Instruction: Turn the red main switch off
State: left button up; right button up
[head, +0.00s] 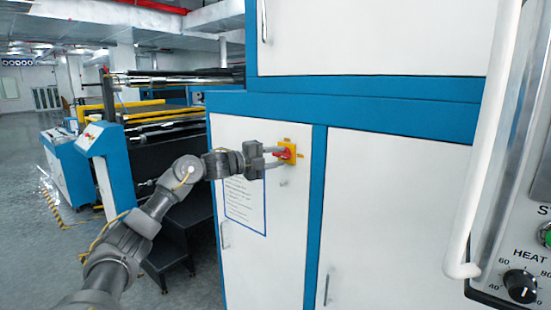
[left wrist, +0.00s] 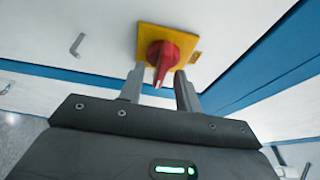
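The red main switch (head: 284,154) sits on a yellow plate on a white cabinet door in the head view. In the left wrist view the red knob (left wrist: 161,57) stands out from the yellow plate (left wrist: 183,38), its handle pointing toward my gripper. My left gripper (head: 277,157) reaches the switch from the left. In the left wrist view its two fingers (left wrist: 158,80) are apart, one on each side of the knob's handle, with gaps showing. I cannot tell whether the fingertips touch the knob. My right gripper is not in view.
The white cabinet door (head: 240,130) has a notice and a handle below the switch. A white vertical bar (head: 488,150) and a control panel with a heat dial (head: 521,286) stand close on the right. Laminating machinery (head: 150,130) and black steps (head: 180,235) are at the left.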

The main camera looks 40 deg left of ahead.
pick_arm(q)
jog(key=b+v, duration=0.6)
jog(key=v, duration=0.4)
jog(key=shift+s+b, duration=0.35)
jog(key=shift+b, duration=0.05)
jog(key=shift+a, duration=0.15)
